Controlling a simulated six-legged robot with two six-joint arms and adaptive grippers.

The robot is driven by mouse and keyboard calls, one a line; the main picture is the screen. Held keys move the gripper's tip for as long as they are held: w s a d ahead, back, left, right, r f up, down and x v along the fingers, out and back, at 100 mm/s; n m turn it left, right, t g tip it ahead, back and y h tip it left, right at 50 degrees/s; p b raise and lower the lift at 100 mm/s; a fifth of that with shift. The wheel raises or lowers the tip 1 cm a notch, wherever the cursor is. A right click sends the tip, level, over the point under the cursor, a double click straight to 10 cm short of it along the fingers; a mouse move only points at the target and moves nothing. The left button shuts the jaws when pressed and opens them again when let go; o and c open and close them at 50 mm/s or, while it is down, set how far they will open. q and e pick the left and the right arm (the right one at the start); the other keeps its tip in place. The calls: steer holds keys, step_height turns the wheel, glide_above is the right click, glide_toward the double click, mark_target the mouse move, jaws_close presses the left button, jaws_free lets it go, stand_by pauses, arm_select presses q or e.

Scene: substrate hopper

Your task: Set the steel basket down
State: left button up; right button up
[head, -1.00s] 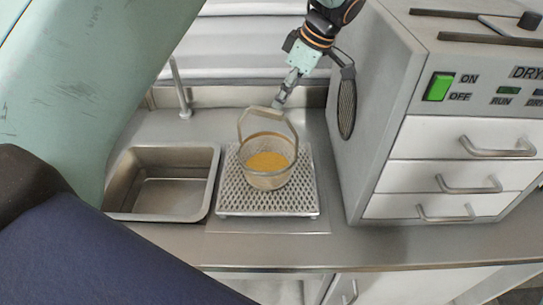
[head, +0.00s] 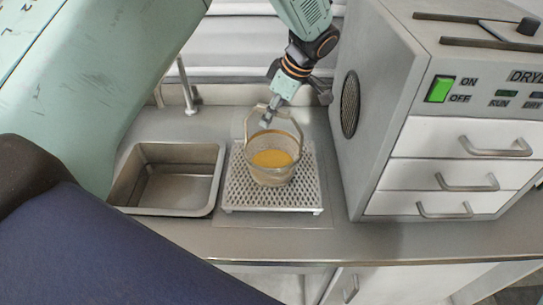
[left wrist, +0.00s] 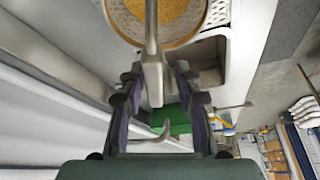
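The steel basket (head: 271,176), a round mesh basket with an upright hoop handle and yellow-orange material inside, appears to rest on the perforated metal rack (head: 232,203). My left gripper (head: 267,122) comes down from above at the top of the handle. In the left wrist view, the basket's rim and yellow contents (left wrist: 180,16) are at the top. The handle (left wrist: 152,60) reaches between the two fingers of my left gripper (left wrist: 157,76), which look apart with some gap at the right; contact is hard to judge. My right gripper is not in view.
A sink basin (head: 170,185) with a tap (head: 187,90) lies left of the rack. A grey dryer (head: 385,120) with drawers stands close on the right. The counter's front strip (head: 330,240) is clear.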

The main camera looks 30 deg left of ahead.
arm_select(q)
steer(key=shift+w+d+f, duration=0.1)
steer(key=shift+w+f, duration=0.1)
steer(key=shift+w, duration=0.15)
steer(key=c, duration=0.5)
steer(key=shift+c, duration=0.5)
steer(key=shift+s+r, duration=0.1)
steer(key=shift+s, duration=0.05)
jaws_close()
